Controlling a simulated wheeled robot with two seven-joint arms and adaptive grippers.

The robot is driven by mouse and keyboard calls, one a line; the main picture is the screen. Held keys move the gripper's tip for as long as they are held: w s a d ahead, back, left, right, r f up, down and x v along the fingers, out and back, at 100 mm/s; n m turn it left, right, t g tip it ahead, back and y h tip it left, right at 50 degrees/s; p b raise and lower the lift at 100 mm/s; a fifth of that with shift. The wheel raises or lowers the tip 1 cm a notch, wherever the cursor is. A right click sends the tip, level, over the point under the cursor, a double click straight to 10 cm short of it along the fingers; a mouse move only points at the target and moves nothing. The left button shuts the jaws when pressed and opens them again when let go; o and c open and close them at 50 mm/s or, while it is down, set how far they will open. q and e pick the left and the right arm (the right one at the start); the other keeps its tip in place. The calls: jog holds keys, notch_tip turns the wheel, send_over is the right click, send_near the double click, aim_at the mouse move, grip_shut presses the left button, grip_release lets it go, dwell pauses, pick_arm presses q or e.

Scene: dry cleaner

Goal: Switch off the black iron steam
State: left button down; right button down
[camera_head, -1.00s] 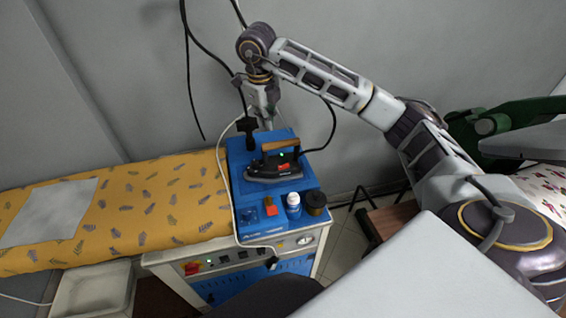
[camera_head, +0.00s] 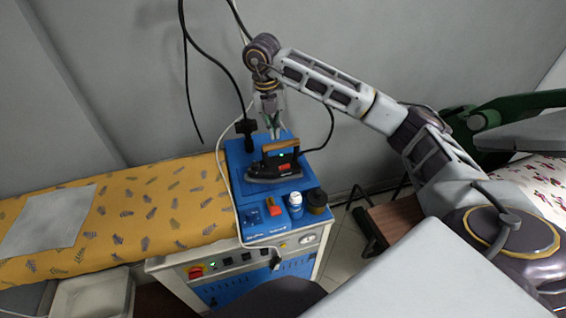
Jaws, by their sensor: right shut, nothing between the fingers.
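The black iron (camera_head: 262,174) with a brown wooden handle stands on the blue top of the steam station (camera_head: 238,158). A small red part and a green light show on the iron's side, under its handle. My right gripper (camera_head: 274,135) points down just behind the iron's handle. Its fingers are close together with nothing between them; whether they touch the iron I cannot tell. On the station's front panel are a red switch (camera_head: 194,271), a green light beside it and black switches. My left gripper is not in view.
A white bottle (camera_head: 295,203), a dark jar (camera_head: 317,202) and a red-orange item (camera_head: 274,208) stand on the station's front part. A yellow patterned ironing board (camera_head: 130,215) with a grey cloth lies to the left. Black cables hang near the grey wall.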

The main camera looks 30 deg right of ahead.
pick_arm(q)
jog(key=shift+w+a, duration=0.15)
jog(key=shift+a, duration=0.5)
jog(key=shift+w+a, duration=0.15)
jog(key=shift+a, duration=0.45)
pick_arm(e)
jog(key=shift+s+d+m+g, duration=0.1)
jog(key=shift+s+m, duration=0.05)
jog(key=shift+m, duration=2.4)
jog(key=shift+s+d+m+g, duration=0.1)
jog(key=shift+s+m, duration=0.05)
jog(key=shift+m, duration=2.35)
jog(key=shift+s+d+m+g, duration=0.1)
jog(key=shift+s+m, duration=0.05)
jog(key=shift+m, duration=2.4)
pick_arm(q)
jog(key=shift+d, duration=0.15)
